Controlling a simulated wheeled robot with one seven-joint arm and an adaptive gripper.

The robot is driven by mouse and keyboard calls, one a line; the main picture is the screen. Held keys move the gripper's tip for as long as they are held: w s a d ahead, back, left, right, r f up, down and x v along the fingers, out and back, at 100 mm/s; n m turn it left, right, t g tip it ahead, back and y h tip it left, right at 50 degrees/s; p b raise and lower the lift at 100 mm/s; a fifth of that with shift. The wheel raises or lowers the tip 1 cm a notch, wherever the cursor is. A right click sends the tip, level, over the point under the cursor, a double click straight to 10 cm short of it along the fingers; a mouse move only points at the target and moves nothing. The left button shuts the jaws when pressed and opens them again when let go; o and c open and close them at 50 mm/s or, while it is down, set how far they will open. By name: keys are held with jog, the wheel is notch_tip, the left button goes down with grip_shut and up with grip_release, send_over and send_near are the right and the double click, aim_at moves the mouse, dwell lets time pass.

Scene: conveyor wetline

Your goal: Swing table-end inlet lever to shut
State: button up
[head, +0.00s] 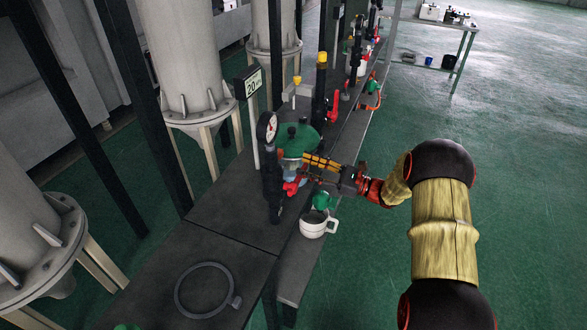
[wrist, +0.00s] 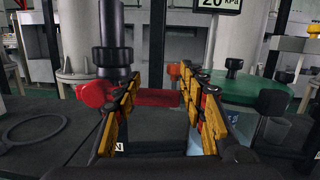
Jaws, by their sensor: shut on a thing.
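The red inlet lever (head: 291,187) is on a black upright pipe (head: 271,185) at the table's end, below a round gauge (head: 267,128). In the wrist view the lever (wrist: 155,97) runs level from its red hub (wrist: 95,94) on the pipe, sideways across the space between my fingers. My gripper (head: 305,162) reaches in from the right, and its yellow-padded fingers (wrist: 160,85) are on either side of the lever's handle. The left finger hides part of the lever.
A green-lidded vessel (head: 297,138) stands close behind the gripper. A dark ring (head: 205,290) lies on the near bench. A 20 kPa display (head: 249,83) stands behind. Green floor at right is open.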

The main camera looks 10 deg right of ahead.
jog(key=f+v, duration=0.1)
jog(key=v, duration=0.5)
jog(key=shift+s+d+p, duration=0.2)
jog(key=shift+s+p, duration=0.05)
jog(key=shift+p, duration=0.2)
